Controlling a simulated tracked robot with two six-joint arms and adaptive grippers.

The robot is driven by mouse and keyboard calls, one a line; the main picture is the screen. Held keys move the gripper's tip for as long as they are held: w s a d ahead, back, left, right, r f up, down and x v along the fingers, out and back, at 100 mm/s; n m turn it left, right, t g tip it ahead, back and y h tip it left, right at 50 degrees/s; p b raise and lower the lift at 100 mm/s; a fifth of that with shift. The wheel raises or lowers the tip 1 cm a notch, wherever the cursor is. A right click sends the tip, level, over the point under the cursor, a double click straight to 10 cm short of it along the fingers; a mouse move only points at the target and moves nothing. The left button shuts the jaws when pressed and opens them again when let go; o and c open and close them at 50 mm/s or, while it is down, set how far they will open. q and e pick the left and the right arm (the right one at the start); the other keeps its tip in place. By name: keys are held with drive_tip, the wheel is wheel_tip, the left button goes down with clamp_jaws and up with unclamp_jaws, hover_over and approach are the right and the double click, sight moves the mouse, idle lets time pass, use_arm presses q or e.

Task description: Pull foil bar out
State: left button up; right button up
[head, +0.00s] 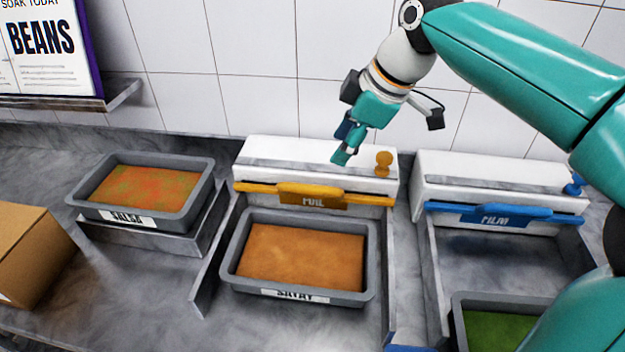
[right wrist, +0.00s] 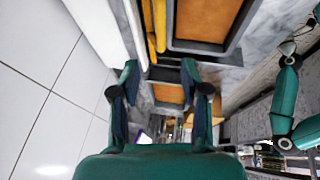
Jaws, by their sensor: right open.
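The foil bar (head: 315,195) is a yellow bar with a raised grip and a FOIL label. It runs across the front of a white dispenser (head: 300,160) at the middle of the head view. It also shows as a yellow strip (right wrist: 160,25) at the top of the right wrist view. My right gripper (head: 343,155) hangs above the dispenser's back part, apart from the bar. In the right wrist view its two fingers (right wrist: 160,75) are spread with nothing held. My left gripper is not in the head view.
A grey tray of orange food (head: 232,278) stands between metal side rails before the foil dispenser. A blue film bar (head: 500,214) is on the right dispenser, a green-filled tray (head: 458,325) below it. A salsa tray (head: 190,215) and cardboard box (head: 35,250) are left. A yellow knob (head: 383,163) stands on top.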

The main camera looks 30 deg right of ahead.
sight(311, 187)
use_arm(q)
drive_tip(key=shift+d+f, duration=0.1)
use_arm(e)
drive_tip(key=x, duration=1.3)
drive_tip(key=shift+w+a+f, duration=0.15)
drive_tip(key=shift+f, duration=0.2)
